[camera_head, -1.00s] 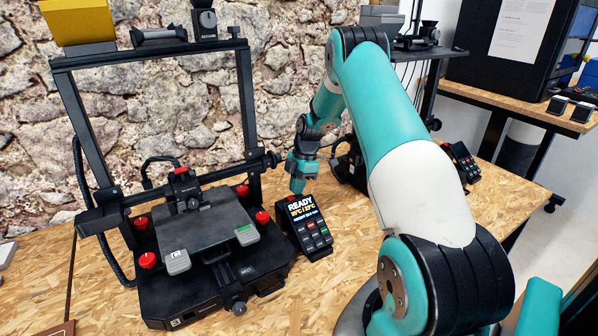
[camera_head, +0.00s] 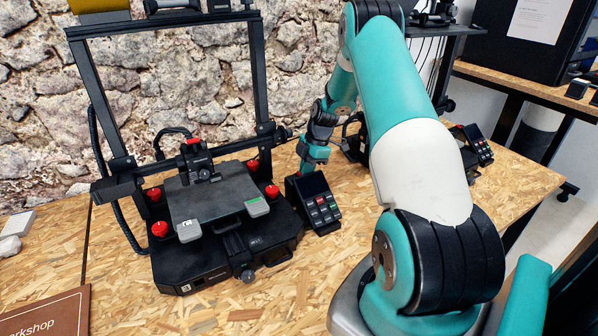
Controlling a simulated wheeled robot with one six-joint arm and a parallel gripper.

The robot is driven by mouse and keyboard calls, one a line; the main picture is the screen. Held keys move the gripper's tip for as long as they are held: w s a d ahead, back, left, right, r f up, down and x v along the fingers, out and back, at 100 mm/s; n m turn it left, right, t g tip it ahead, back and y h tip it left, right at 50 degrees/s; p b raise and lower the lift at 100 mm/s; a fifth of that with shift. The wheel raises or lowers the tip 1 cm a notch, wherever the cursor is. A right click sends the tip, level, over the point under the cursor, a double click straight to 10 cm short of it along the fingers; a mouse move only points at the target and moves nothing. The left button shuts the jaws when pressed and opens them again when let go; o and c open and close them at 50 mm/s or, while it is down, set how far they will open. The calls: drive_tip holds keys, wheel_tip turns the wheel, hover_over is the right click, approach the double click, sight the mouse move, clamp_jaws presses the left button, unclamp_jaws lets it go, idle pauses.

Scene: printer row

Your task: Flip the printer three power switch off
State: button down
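A black open-frame printer (camera_head: 225,262) stands on the wood-chip table at the left. No power switch can be made out. My gripper (camera_head: 309,168) points down just behind the control box, close to its top edge. I cannot tell whether it touches the box or whether its fingers are apart. A second printer (camera_head: 478,146) is mostly hidden behind my arm at the right.
A rough stone wall stands close behind the table. A brown workshop booklet (camera_head: 48,318) lies at the front left. A black enclosure (camera_head: 520,45) stands on another table at the back right. The table (camera_head: 230,318) is bare in front of the printer.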

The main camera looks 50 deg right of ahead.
drive_tip(key=shift+w, duration=0.15)
drive_tip(key=shift+w+d+r, duration=0.15)
drive_tip(key=shift+w+d, duration=0.05)
drive_tip(key=shift+w, duration=0.45)
drive_tip(key=shift+r, duration=0.25)
drive_tip(key=s+d+r+p, duration=0.2)
drive_tip(key=r+p, duration=0.3)
drive_tip(key=r, duration=0.3)
drive_tip(key=shift+s+r, duration=0.35)
drive_tip(key=shift+s, duration=0.4)
